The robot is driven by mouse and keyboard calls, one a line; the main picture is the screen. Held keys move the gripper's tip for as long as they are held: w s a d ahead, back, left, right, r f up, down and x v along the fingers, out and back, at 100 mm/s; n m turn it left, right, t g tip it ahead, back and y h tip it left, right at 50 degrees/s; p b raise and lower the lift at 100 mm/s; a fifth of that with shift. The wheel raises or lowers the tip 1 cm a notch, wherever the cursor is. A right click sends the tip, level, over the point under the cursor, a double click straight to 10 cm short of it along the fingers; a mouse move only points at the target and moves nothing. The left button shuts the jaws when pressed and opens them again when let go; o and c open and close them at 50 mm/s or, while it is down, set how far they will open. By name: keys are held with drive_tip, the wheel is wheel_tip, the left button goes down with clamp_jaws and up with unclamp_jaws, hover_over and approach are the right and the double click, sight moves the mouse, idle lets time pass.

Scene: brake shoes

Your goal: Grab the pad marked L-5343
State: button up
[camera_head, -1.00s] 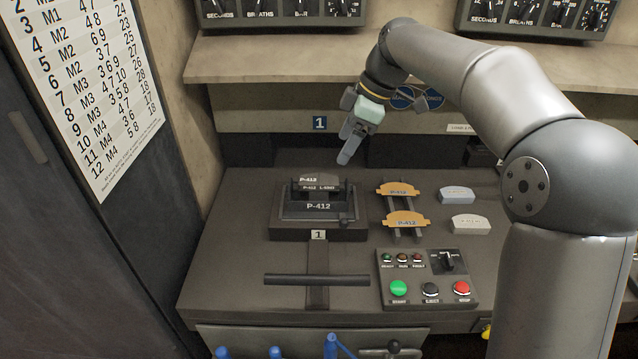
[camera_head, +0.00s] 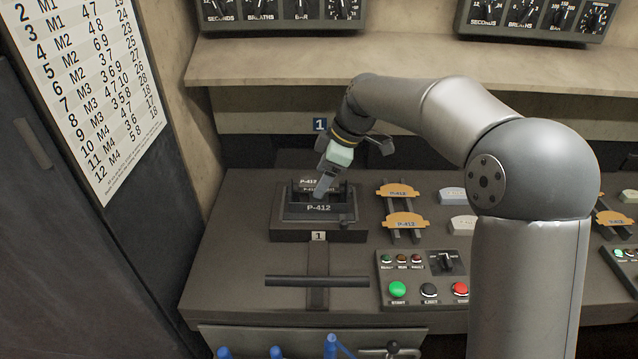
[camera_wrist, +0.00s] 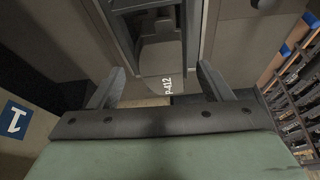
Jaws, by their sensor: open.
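A dark press fixture (camera_head: 290,232) marked P-412 stands on the left of the bench. Inside it, a small lettered line looked like "P-412 L-5343" in the earlier head view; my gripper now partly covers it, and I cannot read it clearly. My gripper (camera_head: 324,187) is open, pointing down over the middle of the fixture. Nothing is held. Whether the fingers touch anything is unclear.
Two orange P-412 shoes (camera_head: 405,221) lie on a rack right of the fixture. Two pale pads (camera_head: 463,225) with illegible marks lie beyond them. A button panel (camera_head: 412,275) is in front, with a dark bar (camera_head: 290,281) to its left. A shelf (camera_head: 260,75) overhangs the back.

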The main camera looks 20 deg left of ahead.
drive_tip(key=c, duration=1.2)
drive_tip(key=shift+c, duration=0.3)
drive_tip(key=shift+r, duration=0.2)
